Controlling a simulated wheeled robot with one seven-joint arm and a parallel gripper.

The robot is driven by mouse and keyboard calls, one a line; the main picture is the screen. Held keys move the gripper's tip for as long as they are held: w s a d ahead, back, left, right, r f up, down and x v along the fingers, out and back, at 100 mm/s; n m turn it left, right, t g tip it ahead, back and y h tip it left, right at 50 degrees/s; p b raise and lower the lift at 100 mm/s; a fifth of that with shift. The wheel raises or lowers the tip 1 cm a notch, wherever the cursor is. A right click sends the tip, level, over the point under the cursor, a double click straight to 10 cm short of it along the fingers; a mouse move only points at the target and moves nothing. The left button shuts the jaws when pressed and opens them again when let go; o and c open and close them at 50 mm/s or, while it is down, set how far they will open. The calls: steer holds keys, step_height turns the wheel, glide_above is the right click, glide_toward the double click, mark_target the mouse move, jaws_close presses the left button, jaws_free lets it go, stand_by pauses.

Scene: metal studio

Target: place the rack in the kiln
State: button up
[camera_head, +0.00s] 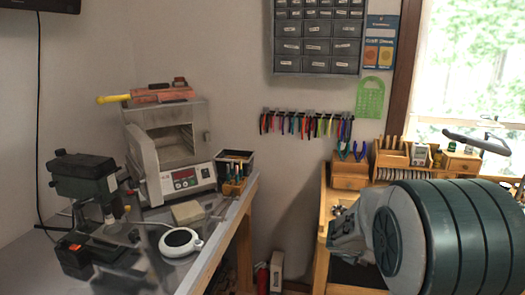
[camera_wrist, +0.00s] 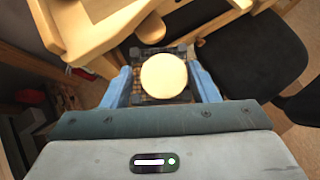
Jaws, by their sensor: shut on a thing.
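The kiln (camera_head: 205,174) stands on the left bench in the head view. Its front chamber is open and looks empty, and its control panel has a red display. In the wrist view my gripper (camera_wrist: 160,72) has its blue fingers on either side of a dark, grid-like rack (camera_wrist: 143,90). It is shut on the rack. A round cream disc (camera_wrist: 164,76) covers the rack's middle from this view. The fingertips and the rack do not show clearly in the head view, so their distance to the kiln cannot be told.
A white round device (camera_head: 180,242), a pale block (camera_head: 187,212) and a tool holder (camera_head: 234,186) stand near the kiln. A dark drill press (camera_head: 85,180) is at its left. A wooden bench (camera_head: 322,230) is at right, with a floor gap between benches. A dark stool (camera_wrist: 255,55) shows in the wrist view.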

steer(key=a+f+n+t+y, duration=0.2)
steer(key=a+f+n+y, duration=0.1)
steer(key=a, duration=0.9)
step_height(320, 180, down, 2)
steer(key=shift+a+n, duration=0.15)
steer(key=shift+n, duration=0.75)
